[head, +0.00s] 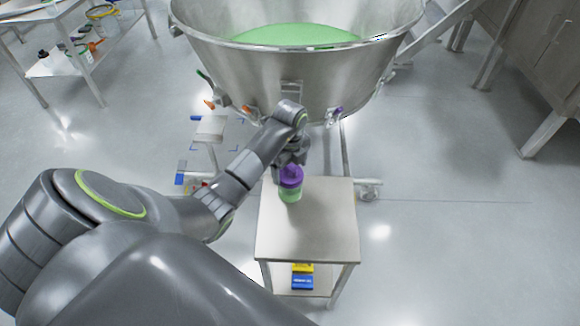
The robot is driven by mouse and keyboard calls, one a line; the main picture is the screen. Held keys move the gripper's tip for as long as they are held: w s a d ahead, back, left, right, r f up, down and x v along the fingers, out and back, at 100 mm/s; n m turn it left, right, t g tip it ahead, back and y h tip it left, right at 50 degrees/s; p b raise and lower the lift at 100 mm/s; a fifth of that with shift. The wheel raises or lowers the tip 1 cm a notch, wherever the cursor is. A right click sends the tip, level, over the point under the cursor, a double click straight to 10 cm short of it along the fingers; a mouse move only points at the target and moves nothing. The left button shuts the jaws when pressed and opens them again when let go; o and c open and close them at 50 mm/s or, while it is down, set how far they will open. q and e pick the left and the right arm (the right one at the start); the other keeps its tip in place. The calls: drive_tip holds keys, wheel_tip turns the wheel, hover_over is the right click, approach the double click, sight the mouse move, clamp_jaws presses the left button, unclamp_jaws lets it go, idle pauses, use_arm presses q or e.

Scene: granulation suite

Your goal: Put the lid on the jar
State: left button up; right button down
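A small jar with green contents (290,195) stands upright near the far edge of the small steel table (320,228). A purple lid (291,175) is at the top of the jar, lined up over it; I cannot tell whether it is fully seated. My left gripper (290,163) is right at the lid, reaching in from the far side of the jar. Its fingers are mostly hidden by the lid and my wrist, so its grip is unclear. My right gripper is not in view.
A large steel bowl (290,75) with green powder (295,35) stands just behind the table. Blue and yellow boxes (302,277) lie on the table's lower shelf. A shelf cart (75,62) is far left. The table's near half is clear.

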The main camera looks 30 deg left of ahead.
sight(290, 167)
use_arm(q)
drive_tip(key=shift+o, duration=0.8)
wheel_tip(290, 167, up, 7)
drive_tip(key=shift+r+p, duration=0.15)
drive_tip(key=shift+p, duration=0.2)
wheel_tip(290, 167, up, 10)
drive_tip(key=p, duration=0.9)
drive_tip(key=shift+p, duration=0.35)
